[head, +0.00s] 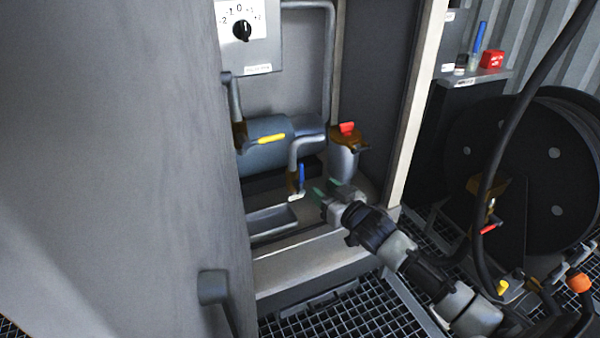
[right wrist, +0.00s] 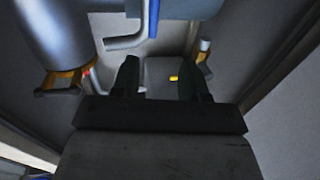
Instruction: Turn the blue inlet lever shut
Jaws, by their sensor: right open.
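The blue inlet lever (head: 301,175) stands upright on a brass valve at the lower end of a bent grey pipe (head: 305,146), inside the cabinet recess. It also shows in the right wrist view (right wrist: 153,17), at the top, beyond the fingers. My right gripper (head: 325,187) is open and empty. In the head view it is just right of the lever and slightly below it, apart from it. In the right wrist view the two dark fingers (right wrist: 162,72) have nothing between them that they touch. My left gripper is not in view.
A yellow lever (head: 271,139) lies on the grey tank's front. A red-topped filter (head: 345,160) stands right of the blue lever, close above my right gripper. A grey tray (head: 272,222) lies below. A large grey panel (head: 120,170) fills the left, and a post (head: 415,110) bounds the recess.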

